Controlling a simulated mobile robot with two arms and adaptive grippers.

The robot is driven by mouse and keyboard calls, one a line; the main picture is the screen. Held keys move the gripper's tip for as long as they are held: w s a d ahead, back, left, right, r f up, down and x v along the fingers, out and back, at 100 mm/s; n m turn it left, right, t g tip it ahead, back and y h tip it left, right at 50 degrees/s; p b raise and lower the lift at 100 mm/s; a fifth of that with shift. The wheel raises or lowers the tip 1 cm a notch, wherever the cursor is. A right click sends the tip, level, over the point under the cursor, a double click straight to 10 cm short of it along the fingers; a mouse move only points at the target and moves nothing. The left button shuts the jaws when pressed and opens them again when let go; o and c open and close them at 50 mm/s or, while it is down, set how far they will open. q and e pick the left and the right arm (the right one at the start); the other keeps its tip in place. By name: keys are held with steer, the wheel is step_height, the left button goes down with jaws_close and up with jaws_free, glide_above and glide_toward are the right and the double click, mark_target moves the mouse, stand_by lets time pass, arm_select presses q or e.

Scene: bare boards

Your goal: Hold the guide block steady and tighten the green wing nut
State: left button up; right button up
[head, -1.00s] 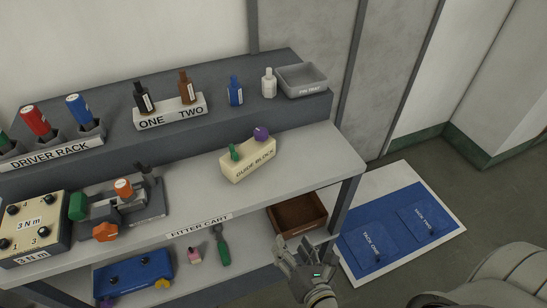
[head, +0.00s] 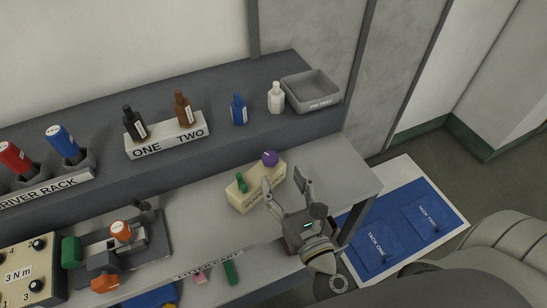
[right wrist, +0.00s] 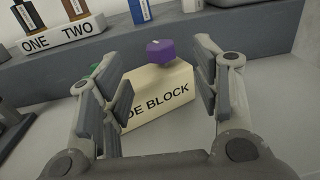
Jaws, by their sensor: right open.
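The cream guide block (head: 240,199) sits on the cart's upper shelf, and its lettering shows in the right wrist view (right wrist: 150,95). A green wing nut (head: 242,183) stands at its left end and a purple knob (head: 270,158) at its right end. My right gripper (head: 292,186) is open at the block's front right side. In the right wrist view its fingers (right wrist: 160,92) are spread, with the block and purple knob (right wrist: 161,51) beyond and between them. The green wing nut is mostly hidden there behind the left finger. My left gripper is not in view.
A clamp fixture with green and orange knobs (head: 120,232) stands left on the shelf. The ONE TWO bottle stand (head: 165,139), blue bottle (head: 238,110), white bottle (head: 276,98) and grey tray (head: 311,92) are on the raised ledge behind. Shelf between fixture and block is clear.

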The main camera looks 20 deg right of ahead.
mark_target(273, 164)
steer(key=w+p, duration=0.1)
steer(key=w, duration=0.4)
steer(key=shift+r+p, duration=0.15)
steer(key=shift+p, duration=0.25)
steer(key=w, duration=0.3)
steer(key=shift+p, duration=0.4)
steer(key=shift+f, duration=0.2)
steer(key=c, duration=0.4)
jaws_close()
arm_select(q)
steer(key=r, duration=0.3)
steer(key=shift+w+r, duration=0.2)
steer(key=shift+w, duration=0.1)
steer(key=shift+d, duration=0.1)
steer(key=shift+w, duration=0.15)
arm_select(e)
steer(key=shift+o, duration=1.1)
jaws_free()
